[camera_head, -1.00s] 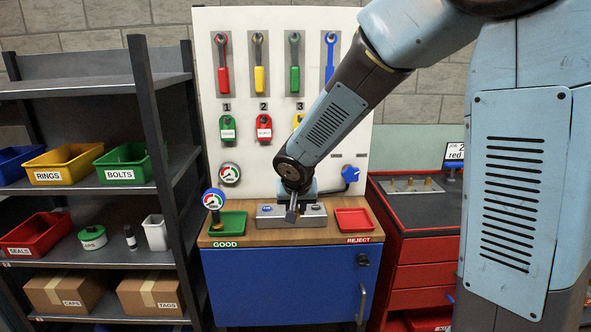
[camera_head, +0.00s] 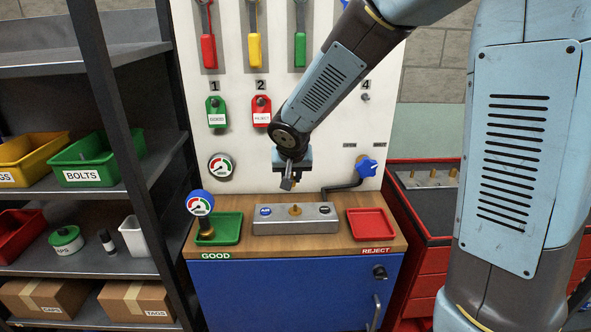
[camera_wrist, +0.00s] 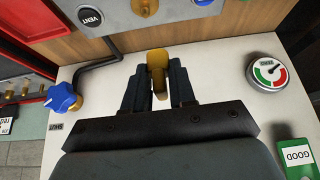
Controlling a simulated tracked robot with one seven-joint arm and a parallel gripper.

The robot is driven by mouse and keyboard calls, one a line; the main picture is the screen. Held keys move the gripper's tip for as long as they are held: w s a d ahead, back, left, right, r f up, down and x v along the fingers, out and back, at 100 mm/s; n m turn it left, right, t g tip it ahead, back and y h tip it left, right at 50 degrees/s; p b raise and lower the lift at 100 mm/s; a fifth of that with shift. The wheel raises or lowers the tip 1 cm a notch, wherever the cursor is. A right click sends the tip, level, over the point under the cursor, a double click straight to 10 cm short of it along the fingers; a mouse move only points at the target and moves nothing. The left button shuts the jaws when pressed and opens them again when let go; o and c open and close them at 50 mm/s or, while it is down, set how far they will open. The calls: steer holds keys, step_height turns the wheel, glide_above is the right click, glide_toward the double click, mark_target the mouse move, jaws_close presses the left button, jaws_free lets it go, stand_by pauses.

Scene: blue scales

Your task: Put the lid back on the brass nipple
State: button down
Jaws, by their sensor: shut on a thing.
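The brass nipple (camera_head: 295,210) stands upright in the middle of the grey metal block (camera_head: 270,224), and its top is bare. It also shows at the top edge of the wrist view (camera_wrist: 145,6). My gripper (camera_head: 288,185) hangs in the air above the block, close over the nipple and apart from it. In the wrist view my gripper's fingers (camera_wrist: 159,92) are shut on a brass-coloured piece (camera_wrist: 157,62), which looks like the lid. The fingers hide part of it, and in the head view it is hardly visible.
A red tray (camera_head: 387,236) is on the right. A blue valve knob (camera_head: 367,168) on a dark pipe juts from the white board (camera_head: 240,130) close behind.

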steer(key=shift+w+d+f, duration=0.1)
steer(key=shift+d+f, duration=0.15)
steer(key=shift+f, duration=0.2)
steer(key=shift+w+d+f, duration=0.1)
steer(key=shift+d+f, duration=0.1)
steer(key=shift+f, duration=2.45)
steer(key=shift+s, duration=0.2)
steer(key=shift+f, duration=0.1)
stand_by(0.3)
steer(key=shift+c, duration=1.9)
jaws_free()
